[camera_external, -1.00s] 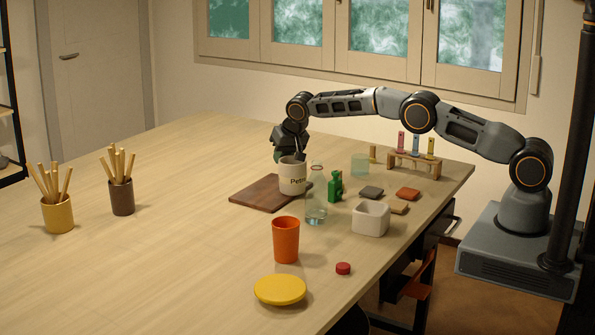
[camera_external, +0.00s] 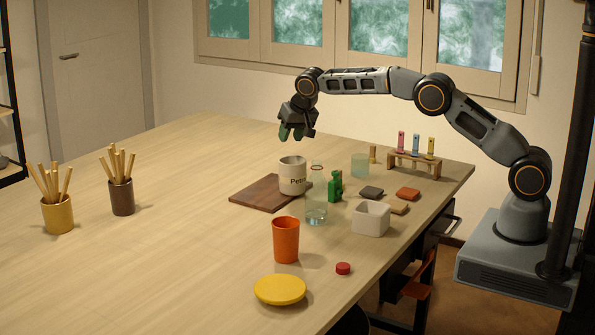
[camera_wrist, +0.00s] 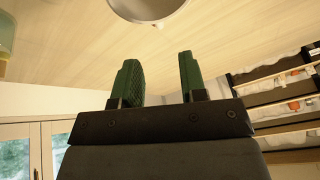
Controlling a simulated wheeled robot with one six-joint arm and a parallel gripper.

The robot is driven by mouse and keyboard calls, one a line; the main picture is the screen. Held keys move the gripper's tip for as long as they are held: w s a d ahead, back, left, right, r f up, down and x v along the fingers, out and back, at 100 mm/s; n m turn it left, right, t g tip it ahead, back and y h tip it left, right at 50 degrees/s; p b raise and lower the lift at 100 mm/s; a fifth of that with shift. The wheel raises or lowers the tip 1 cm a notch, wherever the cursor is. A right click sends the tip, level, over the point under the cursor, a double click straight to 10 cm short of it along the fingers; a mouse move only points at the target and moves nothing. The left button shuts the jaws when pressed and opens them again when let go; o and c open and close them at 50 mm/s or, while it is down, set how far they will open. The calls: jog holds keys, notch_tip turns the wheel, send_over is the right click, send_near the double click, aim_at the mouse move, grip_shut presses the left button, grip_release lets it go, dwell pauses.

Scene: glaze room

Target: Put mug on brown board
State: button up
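The mug (camera_external: 292,177) is cream white with dark lettering and a dark lower edge. It stands upright on the right part of the brown board (camera_external: 258,194), which lies flat on the table. My gripper (camera_external: 291,136) is above the mug, apart from it, with its green fingers spread and nothing between them. In the wrist view the two green fingers of my gripper (camera_wrist: 160,80) are apart and empty. The mug's round rim (camera_wrist: 148,17) shows at the top of that view, cut off by the frame edge. The mug's handle cannot be made out.
A clear glass bottle (camera_external: 316,204) and a green bottle (camera_external: 335,187) stand close to the mug's right. A white square bowl (camera_external: 371,219), an orange cup (camera_external: 286,240) and a yellow disc (camera_external: 280,290) are nearer.

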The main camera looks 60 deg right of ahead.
jog(key=s+d+r+n, duration=0.1)
jog(key=s+d+r, duration=0.1)
jog(key=s+r, duration=0.65)
jog(key=s+d+r+n, duration=0.2)
jog(key=s+r, duration=0.3)
jog(key=s, duration=0.6)
jog(key=s+d+f+n, duration=0.1)
jog(key=s+f, duration=0.3)
jog(key=s, duration=0.8)
jog(key=s+d+f+n, duration=0.1)
jog(key=s+f, duration=0.3)
jog(key=s, duration=0.8)
jog(key=shift+d+n+y, duration=0.25)
jog(key=shift+n+y, duration=0.05)
jog(key=shift+y, duration=0.1)
